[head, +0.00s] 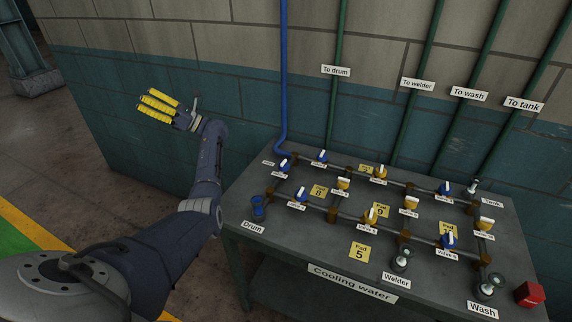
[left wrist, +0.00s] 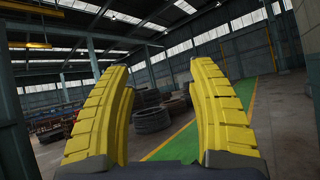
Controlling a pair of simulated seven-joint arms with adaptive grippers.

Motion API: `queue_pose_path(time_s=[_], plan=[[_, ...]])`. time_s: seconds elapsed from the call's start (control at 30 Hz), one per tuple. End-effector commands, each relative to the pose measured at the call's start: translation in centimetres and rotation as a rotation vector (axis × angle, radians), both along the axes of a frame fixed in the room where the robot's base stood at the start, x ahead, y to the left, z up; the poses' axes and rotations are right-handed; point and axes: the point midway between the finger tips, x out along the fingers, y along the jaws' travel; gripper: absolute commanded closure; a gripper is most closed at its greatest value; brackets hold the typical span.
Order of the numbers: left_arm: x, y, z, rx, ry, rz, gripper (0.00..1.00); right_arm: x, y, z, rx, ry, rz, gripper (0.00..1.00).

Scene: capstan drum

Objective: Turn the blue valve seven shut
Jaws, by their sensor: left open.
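Several blue valves with white handles sit on the pipe loop on the grey table. They include one at the far left (head: 284,165), one beside it (head: 321,157), one in the near row at left (head: 301,194), one at the back right (head: 446,188) and one at the front right (head: 449,241). The small valve labels are too blurred for me to tell which is seven. My left gripper (head: 147,104) is open and empty, up and left of the table near the wall. Its yellow fingers stand apart in the left wrist view (left wrist: 160,65). My right gripper is not visible.
The table (head: 240,206) carries yellow valves (head: 380,171), yellow pad signs (head: 359,252), a Drum outlet (head: 259,208), Welder (head: 401,261) and Wash (head: 490,287) fittings, and a red block (head: 529,294). A blue pipe (head: 284,80) and green pipes rise along the wall.

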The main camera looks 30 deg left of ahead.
Motion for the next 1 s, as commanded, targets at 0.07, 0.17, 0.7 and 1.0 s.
queue_pose_path(time_s=[0.07, 0.17, 0.7, 1.0], plan=[[-0.6, -0.9, -1.5, -0.128, -0.254, 0.014, 0.41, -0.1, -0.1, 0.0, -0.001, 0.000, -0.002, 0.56], [-0.2, -3.0, -4.5, -0.290, -0.558, 0.044, 0.41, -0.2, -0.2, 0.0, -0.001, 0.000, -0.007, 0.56], [17.8, -30.4, -9.7, -1.184, -1.673, 0.359, 0.41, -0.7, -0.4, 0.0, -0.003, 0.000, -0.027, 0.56], [20.8, -36.1, -8.1, -1.335, -1.779, 0.439, 0.41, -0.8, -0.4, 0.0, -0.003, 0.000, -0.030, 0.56]])
